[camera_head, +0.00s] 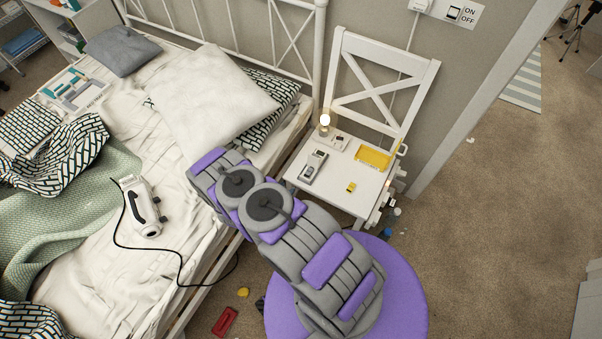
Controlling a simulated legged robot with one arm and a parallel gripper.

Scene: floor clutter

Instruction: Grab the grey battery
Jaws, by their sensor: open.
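I cannot pick out a grey battery with certainty. A small grey object (313,167) lies on the seat of the white chair (333,197), left of a small yellow object (350,187); it is too small to identify. My grey and purple arm rises from the bottom middle toward the upper left, between the bed and the chair. Its visible part ends left of the chair, over the bed's edge. No gripper fingers show, and nothing held can be seen.
A lit bulb (325,121) and a yellow tray (373,157) are on the chair seat. The bed (75,285) fills the left, with a corded clipper (142,208) on it. A red object (225,321) lies on the floor. Carpet (490,220) at right is mostly clear.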

